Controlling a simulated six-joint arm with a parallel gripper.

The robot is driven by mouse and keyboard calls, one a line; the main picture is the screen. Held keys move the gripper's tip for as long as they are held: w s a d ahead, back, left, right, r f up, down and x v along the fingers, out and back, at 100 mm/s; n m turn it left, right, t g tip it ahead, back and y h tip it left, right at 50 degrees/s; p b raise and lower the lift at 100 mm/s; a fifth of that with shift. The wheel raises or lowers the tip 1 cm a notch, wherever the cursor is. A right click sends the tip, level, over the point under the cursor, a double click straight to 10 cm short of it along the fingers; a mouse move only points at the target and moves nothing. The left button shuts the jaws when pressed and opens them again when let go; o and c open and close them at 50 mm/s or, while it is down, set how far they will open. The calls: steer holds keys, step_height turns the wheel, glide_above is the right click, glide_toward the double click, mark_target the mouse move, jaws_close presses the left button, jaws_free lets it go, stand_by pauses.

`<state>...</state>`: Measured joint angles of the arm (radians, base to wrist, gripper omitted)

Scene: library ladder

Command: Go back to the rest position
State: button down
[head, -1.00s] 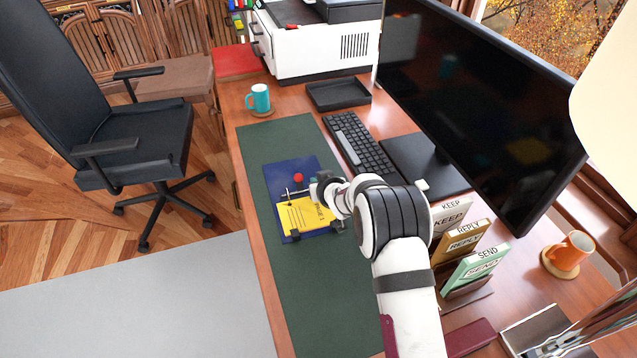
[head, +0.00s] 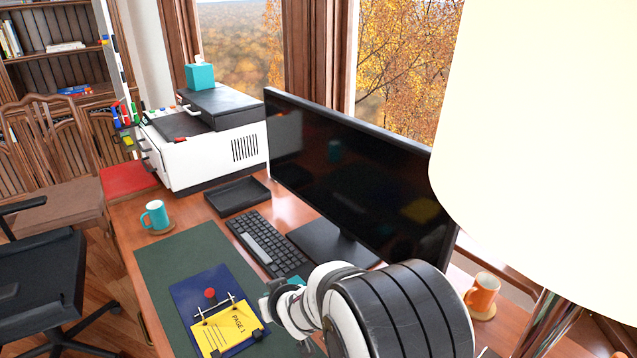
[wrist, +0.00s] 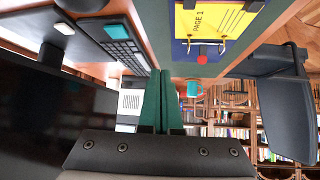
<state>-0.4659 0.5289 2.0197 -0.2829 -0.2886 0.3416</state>
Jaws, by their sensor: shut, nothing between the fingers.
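My gripper (wrist: 160,101) shows in the wrist view as two green fingers pressed together, with nothing between them. In the head view my arm reaches in from the bottom, and its wrist end is just right of a blue binder (head: 183,291); the fingertips are hard to make out there. The binder lies open on the green desk mat (head: 170,256), with a yellow sheet marked PAGE 1 (head: 221,333) on its rings and a red knob (head: 210,293) above. The sheet (wrist: 213,18) also shows upside down at the top of the wrist view, apart from my fingers.
A keyboard (head: 262,243), a black monitor (head: 350,170) and a black tray (head: 237,196) stand beyond the mat. A teal mug (head: 155,215) is at the left, an orange mug (head: 482,293) at the right. A large lampshade (head: 540,130) fills the upper right.

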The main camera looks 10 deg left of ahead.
steer(key=s+d+r+m+g+h, duration=0.1)
steer(key=s+d+r+m+h, duration=0.2)
steer(key=d, duration=0.5)
steer(key=s+d+r+m+g+h, duration=0.1)
steer(key=s+d+r+m, duration=0.1)
steer(key=s+d, duration=0.45)
steer(key=s+d+r+m+g, duration=0.1)
steer(key=s+d+m+g, duration=0.2)
steer(key=s, duration=0.8)
steer(key=s+d+r+m+g, duration=0.2)
steer(key=s+d+m+g, duration=0.1)
steer(key=s, duration=0.9)
steer(key=shift+s+d+m+y, duration=0.3)
steer(key=shift+d+m, duration=0.3)
steer(key=shift+d, duration=0.1)
